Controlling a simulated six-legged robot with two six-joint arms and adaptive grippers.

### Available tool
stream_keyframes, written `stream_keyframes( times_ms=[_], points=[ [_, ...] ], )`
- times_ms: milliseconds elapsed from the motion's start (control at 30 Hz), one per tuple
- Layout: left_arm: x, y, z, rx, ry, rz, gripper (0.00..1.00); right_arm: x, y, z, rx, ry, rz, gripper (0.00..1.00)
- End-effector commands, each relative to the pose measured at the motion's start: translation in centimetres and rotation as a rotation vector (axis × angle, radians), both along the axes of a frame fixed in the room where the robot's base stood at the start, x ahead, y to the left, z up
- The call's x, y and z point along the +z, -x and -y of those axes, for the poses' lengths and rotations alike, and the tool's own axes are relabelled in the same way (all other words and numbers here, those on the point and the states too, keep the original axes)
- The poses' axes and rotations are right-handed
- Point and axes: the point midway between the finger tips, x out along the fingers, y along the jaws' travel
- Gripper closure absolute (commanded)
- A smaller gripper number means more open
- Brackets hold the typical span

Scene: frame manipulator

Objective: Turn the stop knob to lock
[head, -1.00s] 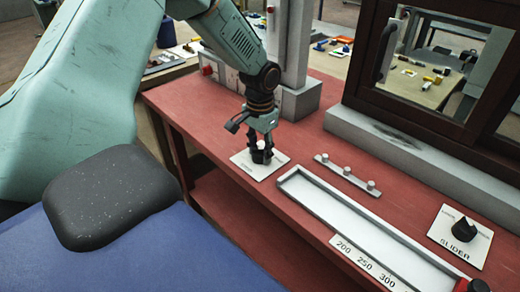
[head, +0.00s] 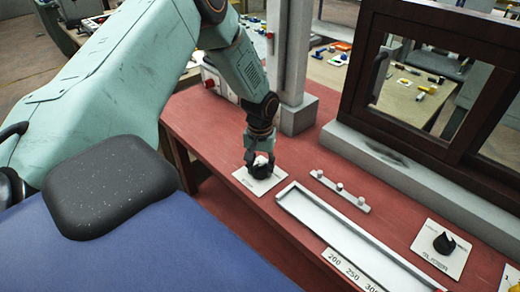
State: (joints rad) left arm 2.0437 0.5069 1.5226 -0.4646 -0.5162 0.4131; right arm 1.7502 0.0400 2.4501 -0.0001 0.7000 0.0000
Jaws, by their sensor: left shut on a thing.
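The stop knob (head: 260,172) is a small dark knob on a white square plate (head: 268,185) on the red bench, near its front left. My left gripper (head: 260,167) comes down over it from above and is shut on the knob. The fingers hide most of the knob, so I cannot read which way it points. The lettering on its plate is too small and covered to read. My right gripper is not in view.
A second dark knob (head: 444,242) on a plate marked SLIDER stands at the right. A dark-framed window (head: 358,110) stands behind. A grey column (head: 290,60) rises behind the gripper.

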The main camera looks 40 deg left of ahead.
Motion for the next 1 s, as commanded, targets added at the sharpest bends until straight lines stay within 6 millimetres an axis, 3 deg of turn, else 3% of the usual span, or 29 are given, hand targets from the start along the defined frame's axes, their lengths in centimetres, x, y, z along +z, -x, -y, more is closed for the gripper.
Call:
stream_keyframes(
  times_ms=[33,400,1000],
  points=[
    [0.6,0.0,-0.1,0.043,-0.002,-0.001,0.9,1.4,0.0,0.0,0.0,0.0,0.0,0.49],
    [0.6,-0.1,-0.1,0.395,-0.003,0.002,0.9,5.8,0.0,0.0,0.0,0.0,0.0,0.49],
    [0.4,-0.2,-0.1,0.892,-0.001,0.004,0.9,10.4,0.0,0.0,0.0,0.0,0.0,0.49]
  ],
)
